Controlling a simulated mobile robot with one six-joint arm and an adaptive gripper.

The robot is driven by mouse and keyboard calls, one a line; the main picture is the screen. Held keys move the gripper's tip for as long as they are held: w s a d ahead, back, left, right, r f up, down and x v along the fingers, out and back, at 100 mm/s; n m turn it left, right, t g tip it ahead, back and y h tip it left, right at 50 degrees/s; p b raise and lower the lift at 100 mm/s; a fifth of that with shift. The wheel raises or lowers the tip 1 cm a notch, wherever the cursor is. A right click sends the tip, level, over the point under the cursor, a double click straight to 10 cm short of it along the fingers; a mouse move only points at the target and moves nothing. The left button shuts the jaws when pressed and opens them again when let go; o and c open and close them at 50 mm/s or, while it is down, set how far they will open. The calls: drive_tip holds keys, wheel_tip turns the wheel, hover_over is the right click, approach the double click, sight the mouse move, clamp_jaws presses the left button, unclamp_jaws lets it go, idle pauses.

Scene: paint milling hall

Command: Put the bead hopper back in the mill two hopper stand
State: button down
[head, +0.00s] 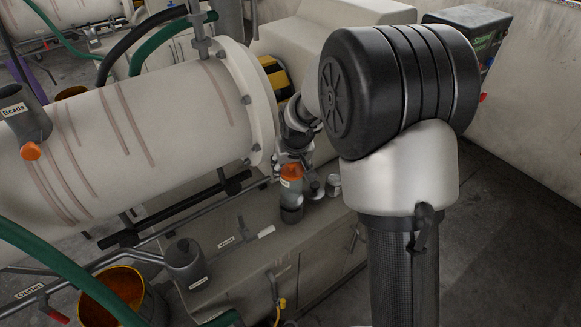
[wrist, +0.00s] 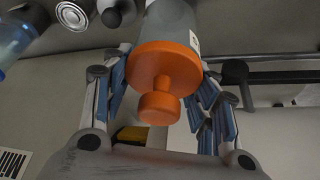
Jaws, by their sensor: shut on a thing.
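The bead hopper (head: 291,188), a grey cylinder with an orange cap, is upright between the fingers of my gripper (head: 293,160) beside the mill's end flange. In the wrist view my gripper (wrist: 165,85) has blue-padded fingers on both sides of the hopper (wrist: 172,24), and the orange cap with its knob faces the camera. A dark cup (head: 291,214) shows directly below the hopper; whether the hopper sits in it or is above it, I cannot tell. I cannot tell which holder is the mill two hopper stand.
The large white mill drum (head: 150,130) fills the left. A metal can (head: 333,185) stands beside the hopper on the cabinet. An orange-lined bucket (head: 118,285) and green hose (head: 70,268) are lower left. Floor shows at right.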

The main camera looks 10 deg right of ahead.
drive_tip(key=shift+f+b, duration=0.35)
drive_tip(key=shift+f, duration=0.25)
drive_tip(key=c, duration=0.6)
unclamp_jaws()
drive_tip(key=shift+r, duration=0.15)
drive_tip(key=shift+r+p, duration=0.35)
drive_tip(key=s+f+p+v, duration=0.1)
drive_tip(key=s+p+v, duration=0.2)
drive_tip(key=v, duration=1.6)
drive_tip(key=s+r, duration=0.1)
drive_tip(key=s, duration=1.5)
drive_tip(key=s+r, duration=0.1)
drive_tip(key=s, duration=0.7)
drive_tip(key=shift+d+r, duration=0.2)
drive_tip(key=shift+r, duration=0.15)
drive_tip(key=shift+w, duration=0.1)
